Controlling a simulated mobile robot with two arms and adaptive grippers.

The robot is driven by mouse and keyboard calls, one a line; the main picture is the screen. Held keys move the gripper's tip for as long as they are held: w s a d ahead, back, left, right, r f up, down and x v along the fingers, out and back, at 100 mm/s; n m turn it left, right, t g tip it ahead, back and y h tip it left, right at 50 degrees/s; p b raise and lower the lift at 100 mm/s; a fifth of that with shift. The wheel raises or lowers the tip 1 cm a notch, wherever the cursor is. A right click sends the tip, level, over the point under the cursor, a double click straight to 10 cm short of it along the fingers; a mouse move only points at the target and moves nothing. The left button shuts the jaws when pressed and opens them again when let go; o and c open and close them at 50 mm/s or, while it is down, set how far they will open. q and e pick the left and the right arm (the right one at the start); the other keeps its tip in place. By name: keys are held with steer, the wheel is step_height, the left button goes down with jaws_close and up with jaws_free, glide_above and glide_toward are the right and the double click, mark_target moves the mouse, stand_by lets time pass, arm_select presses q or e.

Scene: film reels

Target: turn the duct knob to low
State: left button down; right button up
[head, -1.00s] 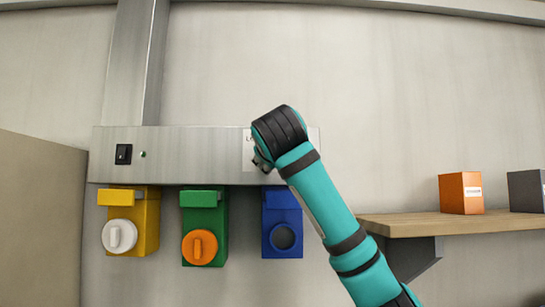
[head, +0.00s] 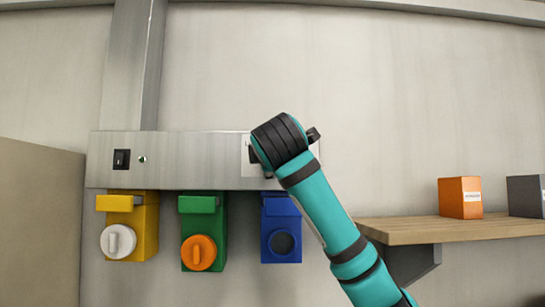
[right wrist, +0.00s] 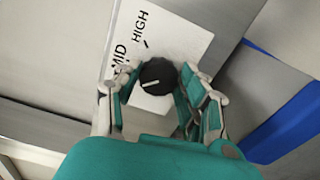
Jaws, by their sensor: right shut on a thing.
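The duct knob (right wrist: 157,72) is black and round with a white pointer line, on a white label plate (right wrist: 180,38). In the right wrist view the pointer slants toward the lower left. MID and HIGH are readable on the plate; no LOW marking can be read. My right gripper (right wrist: 160,90) is shut on the knob, one finger on each side. In the head view my right wrist hides the knob and most of the gripper; the label plate (head: 248,153) shows partly at its left. My left gripper is not in view.
A steel panel (head: 195,160) carries a black switch (head: 121,159) and a small green light (head: 142,159). Below hang yellow (head: 146,225), green (head: 216,225) and blue (head: 281,215) units. A wooden shelf (head: 440,230) at right holds an orange box (head: 460,198) and a grey box (head: 526,196).

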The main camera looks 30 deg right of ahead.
steer(key=shift+f+n, duration=0.15)
steer(key=shift+n, duration=0.45)
steer(key=o, duration=1.2)
steer(key=shift+a, duration=0.15)
steer(key=v, duration=1.2)
